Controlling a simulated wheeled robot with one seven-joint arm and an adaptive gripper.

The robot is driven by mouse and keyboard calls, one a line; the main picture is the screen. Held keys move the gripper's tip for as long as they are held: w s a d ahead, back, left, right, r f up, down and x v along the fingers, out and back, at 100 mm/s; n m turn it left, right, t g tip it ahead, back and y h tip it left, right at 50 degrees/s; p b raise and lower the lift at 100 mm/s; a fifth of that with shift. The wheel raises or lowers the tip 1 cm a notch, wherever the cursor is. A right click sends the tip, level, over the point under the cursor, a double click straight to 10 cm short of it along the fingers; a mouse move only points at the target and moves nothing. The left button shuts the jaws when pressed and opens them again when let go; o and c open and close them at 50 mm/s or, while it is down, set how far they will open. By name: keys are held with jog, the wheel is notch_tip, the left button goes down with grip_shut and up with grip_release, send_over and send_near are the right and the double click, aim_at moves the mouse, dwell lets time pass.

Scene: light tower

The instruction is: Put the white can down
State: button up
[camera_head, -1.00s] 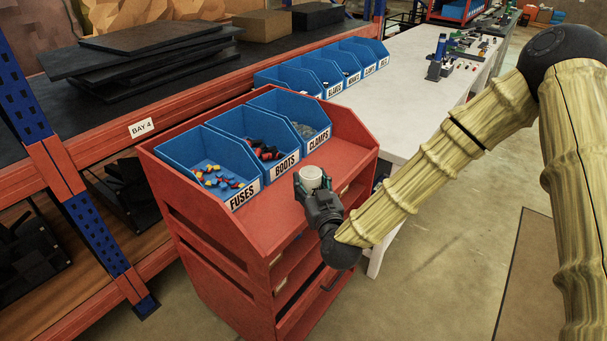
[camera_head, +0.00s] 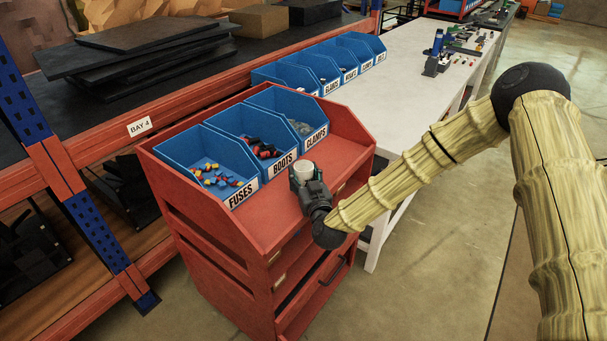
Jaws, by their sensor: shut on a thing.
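The white can (camera_head: 303,171) is upright between the fingers of my gripper (camera_head: 304,176). My gripper is shut on it, over the front part of the red cart's top (camera_head: 345,150), in front of the bins marked BOOTS and CLAMPS. The lower part of the can is hidden by the gripper. I cannot tell whether the can touches the cart top.
Blue bins for fuses (camera_head: 205,165), boots (camera_head: 250,145) and clamps (camera_head: 290,118) stand along the back of the cart. Bare cart top lies to the right of the can. A white table (camera_head: 410,85) with more blue bins stands behind. A shelf rack (camera_head: 140,128) is at left.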

jog(key=shift+f, duration=0.15)
jog(key=o, duration=1.2)
jog(key=shift+o, duration=0.2)
